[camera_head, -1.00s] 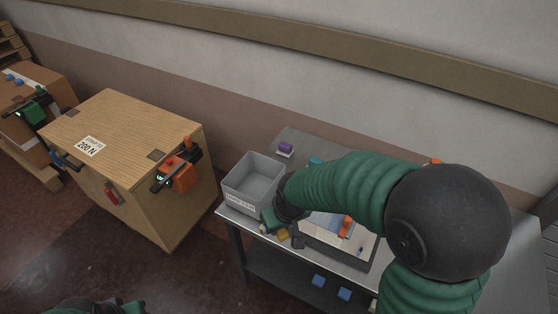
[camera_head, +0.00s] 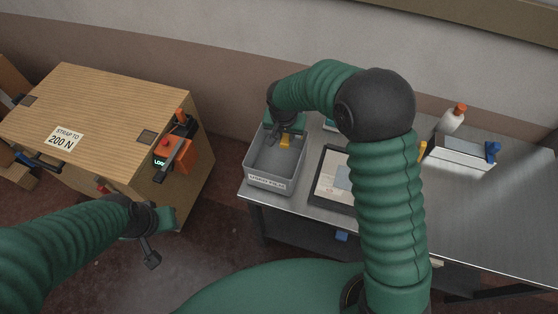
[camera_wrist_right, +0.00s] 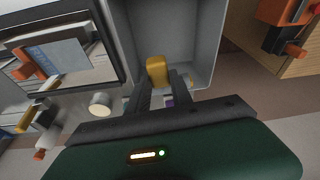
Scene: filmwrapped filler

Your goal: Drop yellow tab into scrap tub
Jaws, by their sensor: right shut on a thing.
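The grey scrap tub (camera_head: 273,184) stands at the left end of the metal bench, with a label on its front. My right gripper (camera_head: 287,133) reaches over the back of the tub. It is shut on the yellow tab (camera_head: 285,142), which shows against the inside of the tub. In the right wrist view the yellow tab (camera_wrist_right: 157,70) sits at the fingertips (camera_wrist_right: 160,88), with the grey tub wall (camera_wrist_right: 205,40) around it. I cannot tell exactly how far the tab is above the tub floor. My left gripper (camera_head: 150,250) hangs in front of the wooden crate, away from the bench; its jaws are unclear.
A dark-framed tray or tablet (camera_head: 330,180) lies right of the tub. A white bottle with an orange cap (camera_head: 453,119) and a light box (camera_head: 462,152) stand further right. A wooden crate (camera_head: 90,110) with an orange tool (camera_head: 176,150) stands left of the bench.

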